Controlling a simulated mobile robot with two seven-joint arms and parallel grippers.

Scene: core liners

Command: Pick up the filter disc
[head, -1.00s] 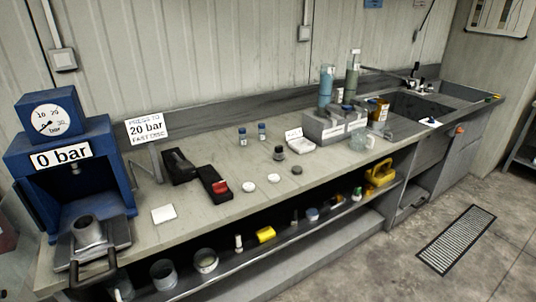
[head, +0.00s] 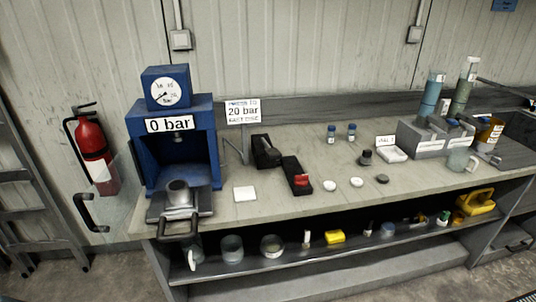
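Two small white round pieces lie flat on the bench, a left one (head: 329,185) and a right one (head: 357,182). A dark grey round piece (head: 382,178) lies just right of them. I cannot tell for certain which of these is the filter disc. A flat white square (head: 245,194) lies nearer the press. Neither of my grippers shows in the head view, so nothing is seen held.
The blue press (head: 205,112) reading 0 bar stands at the bench's left end, with a metal cup (head: 178,193) on its tray. A black device with a red part (head: 302,180) lies left of the white discs. Grey blocks (head: 428,147) holding tubes stand right. The bench's front strip is mostly clear.

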